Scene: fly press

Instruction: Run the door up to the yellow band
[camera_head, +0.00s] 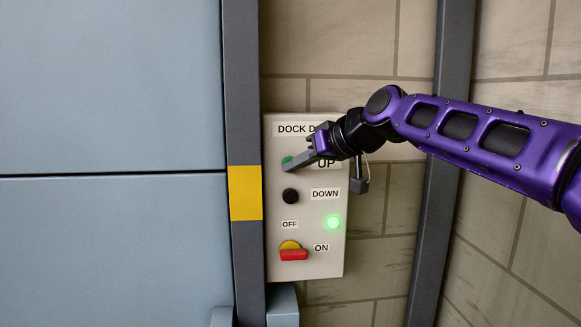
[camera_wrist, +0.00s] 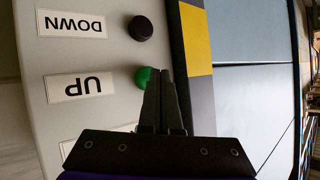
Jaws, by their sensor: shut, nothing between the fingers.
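The blue-grey door (camera_head: 110,90) fills the left of the head view, with a dark horizontal seam level with the top part of the yellow band (camera_head: 245,193). The band is on the dark post beside the door; it also shows in the wrist view (camera_wrist: 196,40). The door's bottom edge cannot be made out. The control panel (camera_head: 310,265) has a green UP button (camera_wrist: 143,77) and a black DOWN button (camera_head: 290,196). My gripper (camera_head: 289,166) is shut and empty, its fingertips at the UP button and partly covering it. I cannot tell whether they press it.
A green lamp (camera_head: 333,222) glows on the panel. A red rotary switch handle (camera_head: 293,254) lies level beside the ON label. A second dark post (camera_head: 441,200) stands to the right.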

